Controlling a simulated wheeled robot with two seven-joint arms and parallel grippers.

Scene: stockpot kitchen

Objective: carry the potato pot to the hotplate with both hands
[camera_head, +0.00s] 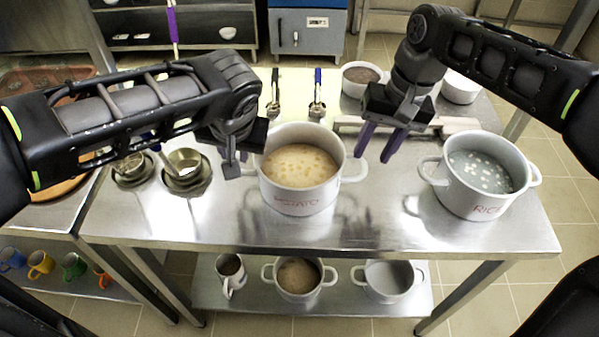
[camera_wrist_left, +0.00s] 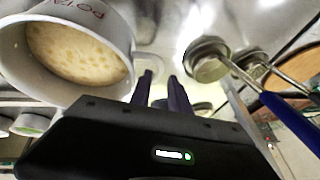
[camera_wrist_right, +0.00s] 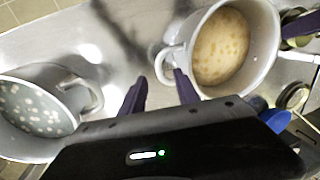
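The potato pot (camera_head: 300,202), white with red lettering and full of yellowish pieces in liquid, stands upright on the steel table. It also shows in the left wrist view (camera_wrist_left: 122,72) and right wrist view (camera_wrist_right: 262,60). My left gripper (camera_head: 236,165) is at the pot's left side, with its fingertips at the left handle, which they mostly hide. A narrow gap shows between its fingers; I cannot tell whether they grip. My right gripper (camera_head: 379,145) is open and empty, just beyond and right of the right handle (camera_head: 355,171). I cannot make out a hotplate.
A rice pot (camera_head: 470,193) stands to the right on the table. Bowls (camera_head: 360,78) and utensils lie behind. The front strip of table (camera_head: 370,232) is clear.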

